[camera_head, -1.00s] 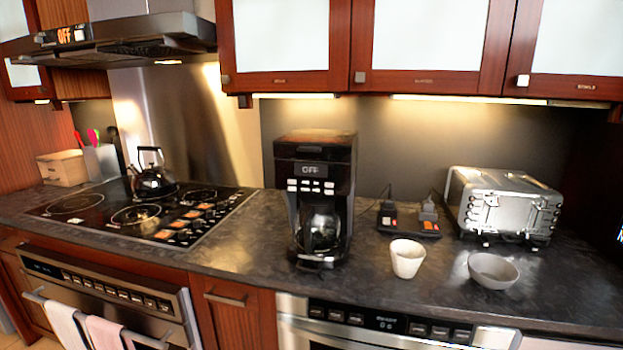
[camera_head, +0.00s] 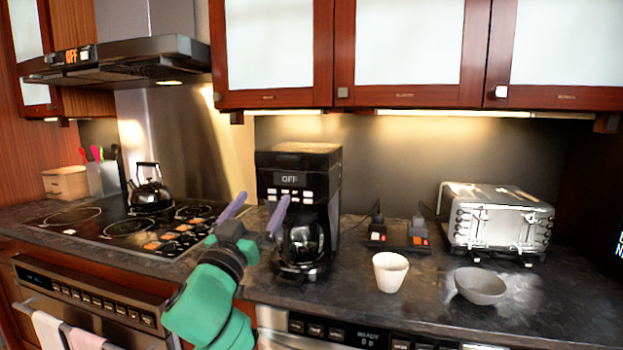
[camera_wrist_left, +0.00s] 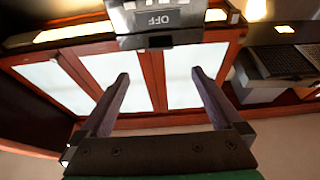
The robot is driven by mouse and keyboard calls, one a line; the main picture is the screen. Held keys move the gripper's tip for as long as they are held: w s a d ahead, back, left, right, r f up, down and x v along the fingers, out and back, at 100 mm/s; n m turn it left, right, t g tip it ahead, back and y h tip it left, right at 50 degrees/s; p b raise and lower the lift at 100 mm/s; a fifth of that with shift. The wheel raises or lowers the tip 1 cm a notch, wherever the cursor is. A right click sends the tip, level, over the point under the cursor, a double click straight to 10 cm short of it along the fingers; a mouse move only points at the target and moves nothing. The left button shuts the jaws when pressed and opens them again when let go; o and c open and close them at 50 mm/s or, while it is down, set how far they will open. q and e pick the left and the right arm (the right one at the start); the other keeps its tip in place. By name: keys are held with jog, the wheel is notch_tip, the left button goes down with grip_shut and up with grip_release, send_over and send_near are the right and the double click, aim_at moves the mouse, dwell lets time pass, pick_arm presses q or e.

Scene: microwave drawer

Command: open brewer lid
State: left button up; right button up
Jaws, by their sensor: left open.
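The black coffee brewer (camera_head: 299,196) stands upright on the dark counter, its lid (camera_head: 300,148) shut on top and its display reading OFF. A glass carafe (camera_head: 302,242) sits in its lower bay. My left gripper (camera_head: 256,208) is open and empty, in front of the brewer's left side and pointing up, with its fingertips below the lid. In the left wrist view my left gripper (camera_wrist_left: 158,78) shows both fingers spread, with nothing between them. The brewer's display panel (camera_wrist_left: 155,20) is at the top of that view. My right gripper is not in view.
A white cup (camera_head: 390,272) and a grey bowl (camera_head: 480,287) stand right of the brewer. A silver toaster (camera_head: 500,220) and a power strip (camera_head: 397,238) are behind them. A kettle (camera_head: 149,190) stands on the cooktop at left. Upper cabinets (camera_head: 409,50) hang above the brewer.

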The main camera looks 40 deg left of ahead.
aim_at(286, 159)
pick_arm(q)
jog(key=p+x, duration=0.1)
jog(key=x, duration=0.3)
jog(key=p+x, duration=0.2)
jog(key=x, duration=0.3)
jog(key=p+x, duration=0.2)
jog(key=x, duration=0.2)
jog(key=shift+w+a+r, duration=0.15)
jog(key=shift+a+r, duration=0.15)
jog(key=shift+r, duration=0.15)
jog(key=shift+w+a, duration=0.1)
jog(key=shift+w, duration=0.35)
grip_shut()
